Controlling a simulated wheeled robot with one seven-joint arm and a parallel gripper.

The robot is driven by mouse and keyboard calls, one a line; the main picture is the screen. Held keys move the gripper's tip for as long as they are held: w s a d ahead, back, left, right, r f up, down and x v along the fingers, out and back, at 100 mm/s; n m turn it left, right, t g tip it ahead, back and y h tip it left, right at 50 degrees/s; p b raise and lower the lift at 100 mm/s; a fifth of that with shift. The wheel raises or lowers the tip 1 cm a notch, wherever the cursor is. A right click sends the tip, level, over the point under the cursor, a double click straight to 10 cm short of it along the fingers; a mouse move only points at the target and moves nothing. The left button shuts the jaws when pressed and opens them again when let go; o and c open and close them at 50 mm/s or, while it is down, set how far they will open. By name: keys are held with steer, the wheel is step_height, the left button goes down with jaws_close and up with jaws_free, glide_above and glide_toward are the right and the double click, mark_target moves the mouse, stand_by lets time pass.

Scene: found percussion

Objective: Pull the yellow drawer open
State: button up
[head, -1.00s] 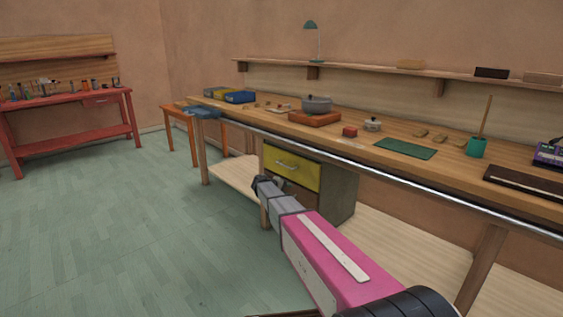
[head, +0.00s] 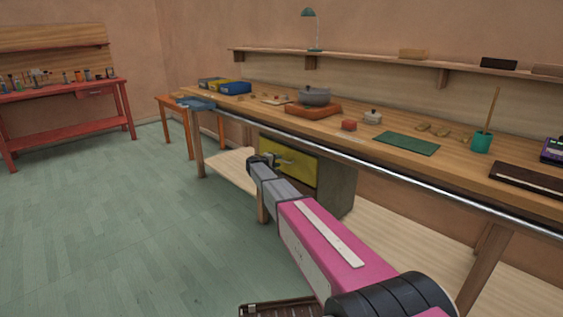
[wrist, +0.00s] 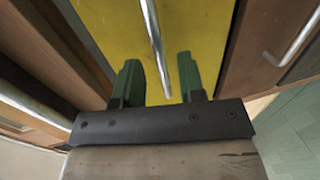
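The yellow drawer (head: 302,163) is in the cabinet under the long workbench, its front flush as far as I can see. It also fills the upper middle of the wrist view (wrist: 195,30). Its metal bar handle (wrist: 154,35) runs up the wrist view and ends between my fingers. My gripper (wrist: 158,80) is open, with green fingers on either side of the handle and a gap to each. In the head view my gripper (head: 262,160) is in front of the drawer's left part and hides some of it. I cannot tell how deep the fingers reach around the handle.
A wooden drawer with a metal handle (wrist: 290,38) adjoins the yellow one. The workbench (head: 400,165) has a metal rail (head: 330,160) along its front edge, above my arm. A bench leg (head: 262,205) stands close to my arm. The green floor at left is clear.

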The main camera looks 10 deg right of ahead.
mark_target(282, 160)
steer(key=x, duration=0.3)
steer(key=shift+w+d, duration=0.1)
jaws_close()
steer(key=f+v, duration=0.3)
steer(key=v, duration=1.1)
steer(key=a+f+v, duration=0.1)
steer(key=f+v, duration=0.2)
steer(key=v, duration=1.1)
steer(key=shift+s+a, duration=0.25)
steer(key=shift+s, duration=0.25)
steer(key=shift+r, duration=0.1)
jaws_free()
